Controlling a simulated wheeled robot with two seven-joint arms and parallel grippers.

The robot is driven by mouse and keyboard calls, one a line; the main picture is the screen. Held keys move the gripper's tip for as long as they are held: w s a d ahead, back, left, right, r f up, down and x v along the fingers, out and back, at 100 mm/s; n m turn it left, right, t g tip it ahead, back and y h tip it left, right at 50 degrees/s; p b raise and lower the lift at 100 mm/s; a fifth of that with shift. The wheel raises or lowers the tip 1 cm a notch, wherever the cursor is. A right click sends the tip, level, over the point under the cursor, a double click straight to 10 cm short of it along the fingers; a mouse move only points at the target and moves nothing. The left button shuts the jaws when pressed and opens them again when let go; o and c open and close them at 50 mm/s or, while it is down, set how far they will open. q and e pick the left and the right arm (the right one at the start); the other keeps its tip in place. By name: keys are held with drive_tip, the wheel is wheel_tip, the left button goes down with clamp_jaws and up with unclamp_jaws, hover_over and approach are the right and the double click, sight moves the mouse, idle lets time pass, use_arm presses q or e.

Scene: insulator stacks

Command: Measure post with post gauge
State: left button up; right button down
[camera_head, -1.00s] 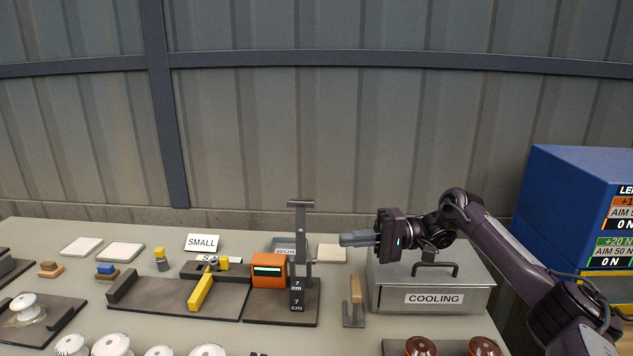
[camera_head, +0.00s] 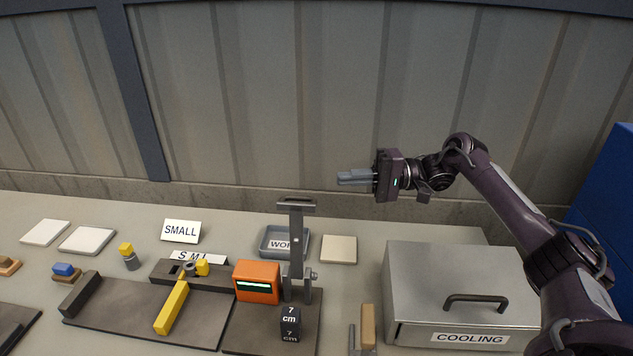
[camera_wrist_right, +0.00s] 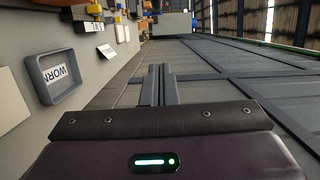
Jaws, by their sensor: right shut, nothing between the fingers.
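The post gauge is a dark base plate (camera_head: 250,338) with a grey upright frame (camera_head: 296,240) and an orange readout box (camera_head: 257,282) beside it. A dark block marked "7 cm" (camera_head: 290,322) stands at the foot of the frame. I cannot tell which thing is the post. My right gripper (camera_head: 340,178) is shut and empty, raised above the table's back edge, to the right of and above the frame's top. In the right wrist view its fingers (camera_wrist_right: 158,85) lie together and point along the wall. My left gripper is not in view.
A closed metal box marked COOLING (camera_head: 430,285) stands at right. A yellow-handled clamp fixture (camera_head: 172,305) is left of the readout. A tray marked WORN (camera_head: 270,254), also in the wrist view (camera_wrist_right: 73,88), and a pale pad (camera_head: 339,250) lie behind. A wooden-handled tool (camera_head: 368,325) stands in front.

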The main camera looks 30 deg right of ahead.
drive_tip(key=a+p, duration=0.5)
drive_tip(key=a, duration=0.3)
drive_tip(key=shift+a, duration=0.35)
drive_tip(key=shift+s+f, duration=0.1)
